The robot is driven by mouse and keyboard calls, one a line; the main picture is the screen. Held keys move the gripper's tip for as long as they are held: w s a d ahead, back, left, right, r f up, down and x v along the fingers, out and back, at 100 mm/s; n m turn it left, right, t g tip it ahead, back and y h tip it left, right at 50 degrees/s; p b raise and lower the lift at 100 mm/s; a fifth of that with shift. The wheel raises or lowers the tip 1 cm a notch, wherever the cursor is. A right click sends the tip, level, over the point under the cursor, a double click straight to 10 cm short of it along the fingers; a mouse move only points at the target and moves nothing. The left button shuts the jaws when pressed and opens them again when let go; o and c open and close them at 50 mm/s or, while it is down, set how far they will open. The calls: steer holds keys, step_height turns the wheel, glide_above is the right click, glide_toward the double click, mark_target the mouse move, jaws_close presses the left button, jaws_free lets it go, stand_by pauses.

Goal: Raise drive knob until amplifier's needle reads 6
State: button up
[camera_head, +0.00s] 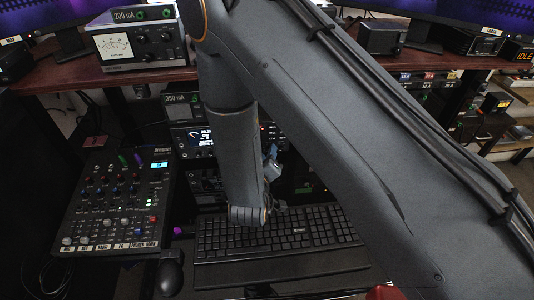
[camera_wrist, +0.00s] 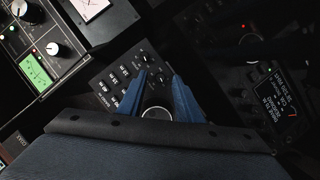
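My gripper (camera_wrist: 161,76) shows two blue fingers standing apart in the wrist view, with nothing clearly held between their tips. They reach over a dark panel with buttons (camera_wrist: 122,80). A round knob with a pale rim (camera_wrist: 156,113) shows between the fingers, nearer their bases; I cannot tell its label or whether it is the drive knob. In the head view my gripper (camera_head: 271,165) is a small blue shape mostly hidden behind my arm. A box with a white needle meter (camera_head: 115,45) stands on the shelf at upper left; its reading is too small to tell.
A mixer (camera_head: 115,203) lies at left, with a keyboard (camera_head: 285,232) and a mouse (camera_head: 170,275) in front. In the wrist view a unit with a green display (camera_wrist: 35,72) and white knobs is at left, and a dark screen (camera_wrist: 280,103) at right. My arm blocks much of the head view.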

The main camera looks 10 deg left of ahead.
steer(key=shift+w+f, duration=0.1)
steer(key=shift+w, duration=0.25)
jaws_close()
steer(key=shift+d+m+y, duration=0.15)
steer(key=shift+m+y, duration=0.15)
steer(key=shift+m, duration=0.3)
steer(key=shift+m+g+y, duration=0.5)
steer(key=shift+m+y, duration=0.2)
steer(key=shift+m, duration=0.4)
steer(key=shift+r, duration=0.2)
jaws_free()
